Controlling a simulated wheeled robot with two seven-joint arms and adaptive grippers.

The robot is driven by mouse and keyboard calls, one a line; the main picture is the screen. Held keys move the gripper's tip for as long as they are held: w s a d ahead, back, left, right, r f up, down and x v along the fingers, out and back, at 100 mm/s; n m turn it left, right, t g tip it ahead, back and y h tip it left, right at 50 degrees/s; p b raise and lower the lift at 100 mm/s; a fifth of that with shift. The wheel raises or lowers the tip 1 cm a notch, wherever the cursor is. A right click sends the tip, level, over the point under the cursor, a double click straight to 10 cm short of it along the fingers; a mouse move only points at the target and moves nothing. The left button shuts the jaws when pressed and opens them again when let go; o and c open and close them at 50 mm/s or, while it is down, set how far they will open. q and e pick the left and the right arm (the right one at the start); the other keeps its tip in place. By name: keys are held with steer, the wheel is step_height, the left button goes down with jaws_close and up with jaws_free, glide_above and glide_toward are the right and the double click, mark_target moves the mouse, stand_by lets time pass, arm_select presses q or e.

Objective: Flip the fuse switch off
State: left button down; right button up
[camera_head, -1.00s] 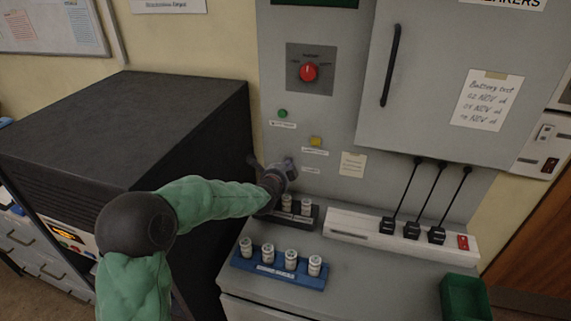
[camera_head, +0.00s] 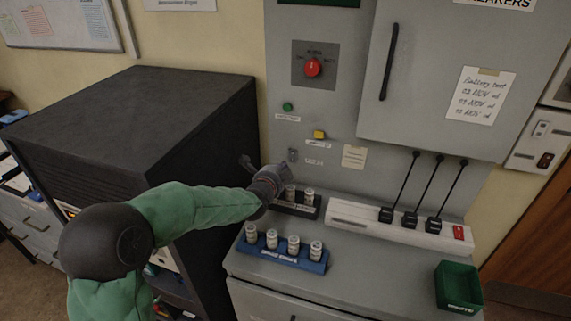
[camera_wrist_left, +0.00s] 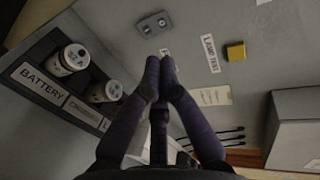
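A small grey switch plate (camera_head: 293,154), apparently the fuse switch, is on the upright grey panel below the yellow button. It also shows near the top of the left wrist view (camera_wrist_left: 153,24). Its lever position is too small to tell. My left gripper (camera_head: 284,171) is just below it in the head view. In the left wrist view the dark fingertips (camera_wrist_left: 160,62) meet with nothing visible between them, and they appear apart from the plate. A label beside the plate is partly hidden by the fingers. My right gripper is in neither view.
A dark battery holder (camera_head: 297,209) with white cylinders is close below the gripper. A blue rack (camera_head: 284,259) stands in front. A yellow button (camera_head: 319,134), red knob (camera_head: 313,68) and white power strip (camera_head: 360,219) are nearby. A black cabinet (camera_head: 140,110) stands left.

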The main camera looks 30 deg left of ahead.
arm_select(q)
steer(key=v, duration=0.3)
steer(key=p+v, duration=0.1)
steer(key=shift+r, duration=0.35)
stand_by(0.3)
